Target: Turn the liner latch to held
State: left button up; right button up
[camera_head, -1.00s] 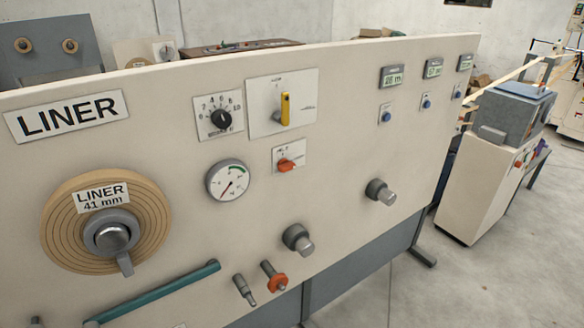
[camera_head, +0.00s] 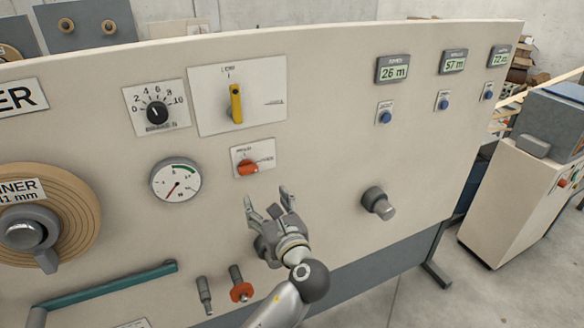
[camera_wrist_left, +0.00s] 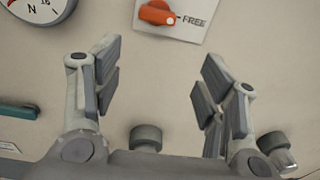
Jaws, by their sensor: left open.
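The liner latch is a small orange knob (camera_head: 248,167) on a white plate on the beige panel, below the yellow lever. In the left wrist view the orange knob (camera_wrist_left: 157,14) lies nearly level, its white-marked end toward the word FREE. The plate's other word is cut off there. My left gripper (camera_head: 267,200) is open and empty, just below and slightly right of the knob, apart from it. In the left wrist view both fingers (camera_wrist_left: 158,58) are spread, with the knob beyond them at the top. My right gripper is not in view.
Around the latch are a yellow lever (camera_head: 236,104), a black dial (camera_head: 157,112) and a round gauge (camera_head: 175,181). A grey knob (camera_head: 378,203) sticks out to the right. Pegs, one with an orange collar (camera_head: 241,291), and a teal bar (camera_head: 105,287) project below.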

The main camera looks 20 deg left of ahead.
aim_at(250, 171)
pick_arm(q)
jog(key=shift+y, duration=0.4)
jog(key=w+a+r, duration=0.1)
jog(key=w+a, duration=0.1)
jog(key=w+a+r+p, duration=0.1)
jog(key=a, duration=0.2)
jog(key=w+a+r+p, duration=0.1)
jog(key=w+a, duration=0.1)
jog(key=shift+w+a, duration=0.25)
jog(key=shift+w, duration=0.1)
jog(key=shift+w+a+f, duration=0.1)
jog(key=shift+w+a, duration=0.2)
jog(key=shift+a, duration=0.15)
jog(key=c, duration=1)
